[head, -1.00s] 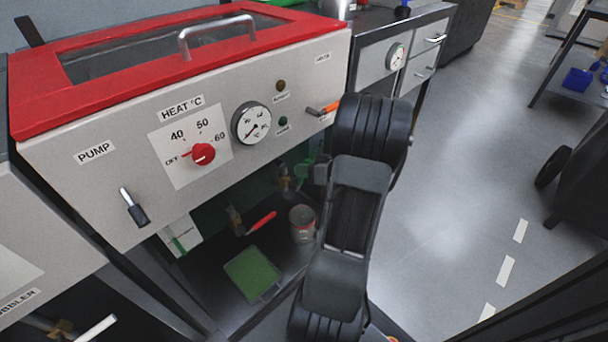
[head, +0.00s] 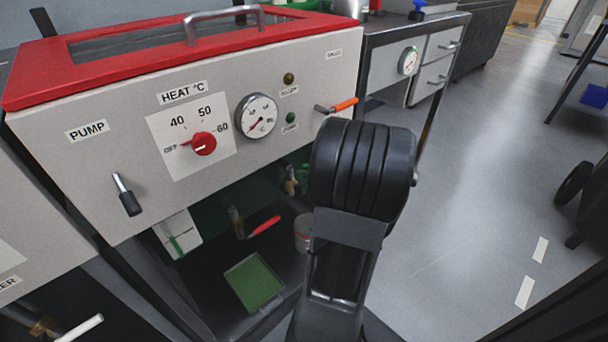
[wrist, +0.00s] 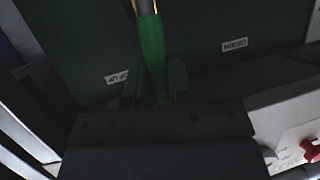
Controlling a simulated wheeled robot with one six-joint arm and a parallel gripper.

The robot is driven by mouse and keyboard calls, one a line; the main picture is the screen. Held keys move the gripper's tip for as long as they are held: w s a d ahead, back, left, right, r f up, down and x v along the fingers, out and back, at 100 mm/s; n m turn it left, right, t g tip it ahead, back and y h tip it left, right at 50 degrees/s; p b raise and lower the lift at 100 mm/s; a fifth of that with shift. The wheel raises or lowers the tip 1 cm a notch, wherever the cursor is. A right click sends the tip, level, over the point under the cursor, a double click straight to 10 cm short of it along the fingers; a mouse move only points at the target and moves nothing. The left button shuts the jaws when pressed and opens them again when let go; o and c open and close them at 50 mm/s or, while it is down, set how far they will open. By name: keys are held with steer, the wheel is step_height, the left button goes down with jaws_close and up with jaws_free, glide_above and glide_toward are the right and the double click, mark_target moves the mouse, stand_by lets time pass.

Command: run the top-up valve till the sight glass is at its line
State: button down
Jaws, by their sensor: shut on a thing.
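In the wrist view my gripper (wrist: 155,88) is shut on a green valve handle (wrist: 151,45). A small label (wrist: 116,77) beside it is upside down and seems to read top-up. In the head view my arm hides the gripper and most of the handle; a bit of green and a brass valve body (head: 291,182) show under the red-lidded tank. A white plate with a green strip (head: 178,236), perhaps the sight glass, stands at the left of the bay under the panel. Its level and line are too small to read.
A red-handled valve (head: 262,226), a tin (head: 303,232) and a green tray (head: 253,282) are in the dark bay. The panel above carries a pump lever (head: 126,195), a red heat knob (head: 203,144), a gauge (head: 256,116) and an orange-tipped lever (head: 338,106). Open floor lies right.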

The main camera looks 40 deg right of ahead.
steer(key=c, duration=1.1)
jaws_free()
steer(key=shift+o, duration=0.2)
steer(key=p+v, duration=0.3)
steer(key=v, duration=1)
steer(key=shift+s+p, duration=0.35)
steer(key=shift+p, duration=0.05)
steer(key=shift+r, duration=0.1)
